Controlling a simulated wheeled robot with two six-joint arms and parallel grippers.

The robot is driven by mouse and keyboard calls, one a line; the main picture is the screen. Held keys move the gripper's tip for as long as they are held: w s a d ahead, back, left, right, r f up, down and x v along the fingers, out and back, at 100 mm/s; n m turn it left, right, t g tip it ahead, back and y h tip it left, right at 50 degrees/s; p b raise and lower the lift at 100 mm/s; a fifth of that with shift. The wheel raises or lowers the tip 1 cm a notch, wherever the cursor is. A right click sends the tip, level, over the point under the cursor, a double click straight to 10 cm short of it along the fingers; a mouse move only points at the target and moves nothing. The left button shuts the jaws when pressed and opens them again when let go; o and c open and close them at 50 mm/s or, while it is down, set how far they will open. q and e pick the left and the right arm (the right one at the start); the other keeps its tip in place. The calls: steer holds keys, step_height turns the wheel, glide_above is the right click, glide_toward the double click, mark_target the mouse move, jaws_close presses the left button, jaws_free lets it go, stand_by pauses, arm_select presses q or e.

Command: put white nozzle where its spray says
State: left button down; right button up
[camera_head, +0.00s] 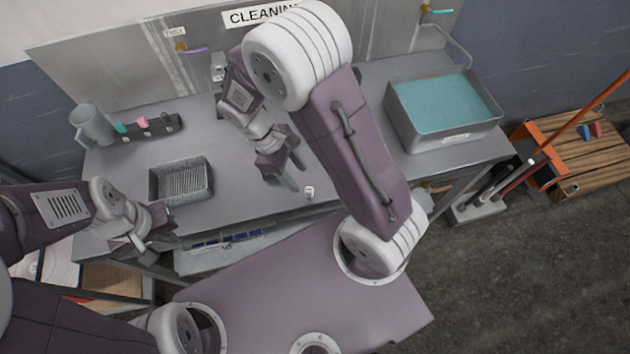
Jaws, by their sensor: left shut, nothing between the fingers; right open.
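A small white piece (309,191), which looks like the white nozzle, is on the grey table near its front edge. My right gripper (287,178) is open just left of it, fingers pointing down, with no clear contact. My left gripper (148,243) is shut and empty at the table's front left edge. A dark holder (159,130) at the back left carries small teal and pink pieces. No spray from the white piece is visible. A purple-handled tap (193,50) sits on the back panel under a small label reading "TEST".
A grey mesh basket (181,203) and a grey pitcher (95,124) stand on the left of the table (240,195). A metal basin (455,143) of teal liquid stands at the right. My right arm crosses the middle and hides part of the tabletop.

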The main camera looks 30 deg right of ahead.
mark_target(307, 190)
steer(key=x, duration=0.3)
steer(key=shift+s+a+f, duration=0.1)
steer(key=shift+f, duration=0.15)
steer(key=x, duration=0.4)
steer(key=shift+s+p, duration=0.35)
steer(key=shift+p, duration=0.05)
steer(key=shift+d+f, duration=0.35)
steer(key=shift+f, duration=0.1)
jaws_close()
